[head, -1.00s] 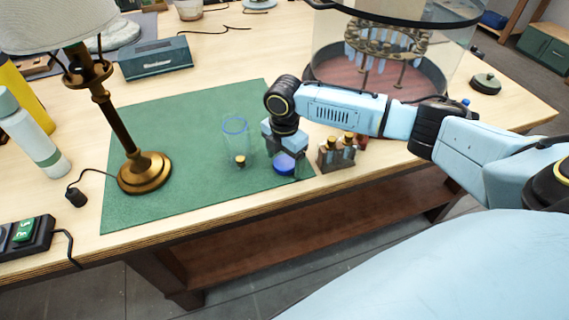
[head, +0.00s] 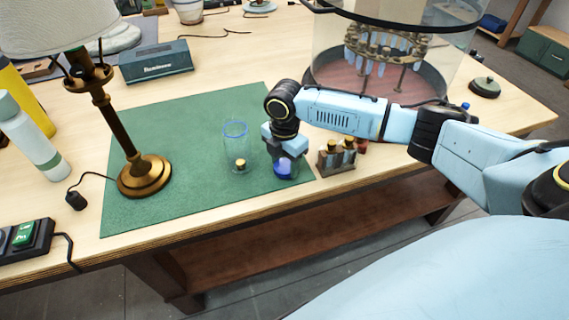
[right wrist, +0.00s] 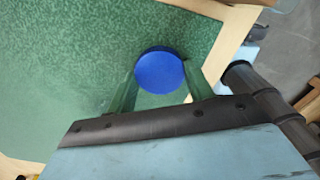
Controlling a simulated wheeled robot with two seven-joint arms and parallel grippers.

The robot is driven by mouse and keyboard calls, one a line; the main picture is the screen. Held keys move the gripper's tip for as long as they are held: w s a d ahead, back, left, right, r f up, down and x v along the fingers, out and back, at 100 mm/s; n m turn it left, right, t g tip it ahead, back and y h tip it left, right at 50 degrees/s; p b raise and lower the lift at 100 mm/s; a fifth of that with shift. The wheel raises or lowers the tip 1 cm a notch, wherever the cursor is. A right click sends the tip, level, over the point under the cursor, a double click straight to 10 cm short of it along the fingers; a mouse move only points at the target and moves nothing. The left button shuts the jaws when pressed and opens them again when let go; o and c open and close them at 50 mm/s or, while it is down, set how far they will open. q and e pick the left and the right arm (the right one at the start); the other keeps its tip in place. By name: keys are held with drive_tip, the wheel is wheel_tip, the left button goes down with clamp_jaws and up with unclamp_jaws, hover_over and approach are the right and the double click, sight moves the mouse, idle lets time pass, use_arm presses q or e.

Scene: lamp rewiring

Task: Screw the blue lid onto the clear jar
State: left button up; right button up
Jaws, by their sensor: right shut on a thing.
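The clear jar (head: 236,148) stands upright and open on the green mat (head: 180,135). A small brass-coloured piece (head: 240,165) shows at its bottom. The blue lid (head: 283,167) is just right of the jar, near the mat's front right edge. My right gripper (head: 284,165) points down and is shut on the lid. In the right wrist view the round blue lid (right wrist: 159,72) sits between the two fingers, over the mat. Whether the lid touches the mat is unclear. My left gripper is not in view.
A rack of small bottles (head: 337,155) stands close right of my right gripper. A brass lamp (head: 145,175) stands on the mat's left side. A glass cylinder with a carousel (head: 385,50) is behind my arm. The mat between lamp and jar is clear.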

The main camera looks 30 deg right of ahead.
sight(282, 168)
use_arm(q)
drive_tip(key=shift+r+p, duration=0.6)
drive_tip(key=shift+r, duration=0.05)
use_arm(e)
wheel_tip(282, 168, up, 10)
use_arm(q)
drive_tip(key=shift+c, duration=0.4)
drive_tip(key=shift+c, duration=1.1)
use_arm(e)
drive_tip(key=s+a+r+m, duration=0.2)
drive_tip(key=a+m, duration=0.2)
drive_tip(key=m, duration=0.6)
drive_tip(key=s+a+r+m, duration=0.3)
drive_tip(key=a+m, duration=0.1)
drive_tip(key=m, duration=0.6)
drive_tip(key=shift+a+r+m, duration=0.25)
drive_tip(key=shift+a+m, duration=0.15)
